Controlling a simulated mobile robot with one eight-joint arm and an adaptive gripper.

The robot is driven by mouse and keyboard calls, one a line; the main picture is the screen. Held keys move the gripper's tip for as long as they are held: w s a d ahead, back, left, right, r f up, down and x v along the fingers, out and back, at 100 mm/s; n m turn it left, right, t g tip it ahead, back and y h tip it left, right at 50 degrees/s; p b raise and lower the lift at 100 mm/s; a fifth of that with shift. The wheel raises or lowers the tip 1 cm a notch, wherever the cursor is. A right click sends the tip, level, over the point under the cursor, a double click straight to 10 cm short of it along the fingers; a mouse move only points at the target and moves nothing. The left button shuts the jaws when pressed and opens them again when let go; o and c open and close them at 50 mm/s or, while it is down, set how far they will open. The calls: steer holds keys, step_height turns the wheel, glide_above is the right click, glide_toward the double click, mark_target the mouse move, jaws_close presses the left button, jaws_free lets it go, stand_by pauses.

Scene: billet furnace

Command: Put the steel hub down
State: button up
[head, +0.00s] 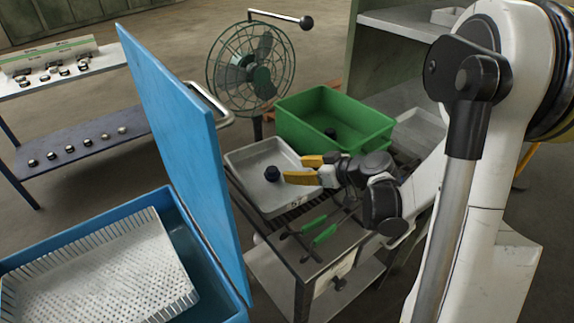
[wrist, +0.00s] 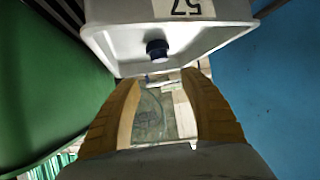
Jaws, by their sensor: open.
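A small dark hub (head: 272,173) stands in a grey metal tray (head: 242,160) on the workbench. I take it to be the steel hub; it also shows in the wrist view (wrist: 157,48), inside the pale tray (wrist: 110,42). My gripper (head: 298,169) has yellow fingers, spread open and empty. In the head view they are just right of the hub and point towards it. In the wrist view (wrist: 160,84) the hub lies beyond the fingertips, apart from them.
A green bin (head: 365,140) with a dark piece inside stands behind my gripper. Green-handled tongs (head: 320,236) lie on the bench front. A raised blue lid (head: 175,120) stands close left, over a blue tank with a perforated basket (head: 100,270). A fan (head: 250,70) stands behind.

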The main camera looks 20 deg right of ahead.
steer(key=s+a+r+m+g+h, duration=0.1)
steer(key=s+r+m+h, duration=0.1)
steer(key=s, duration=0.5)
steer(key=s+a+r+m+g+h, duration=0.1)
steer(key=s+a+r+m+h, duration=0.1)
steer(key=s, duration=0.5)
steer(key=s+a+r+m+g+h, duration=0.1)
steer(key=s+r, duration=0.3)
steer(key=s, duration=0.4)
steer(key=shift+a+r+m+h, duration=0.3)
steer(key=shift+a+m+h, duration=0.3)
steer(key=shift+h, duration=0.1)
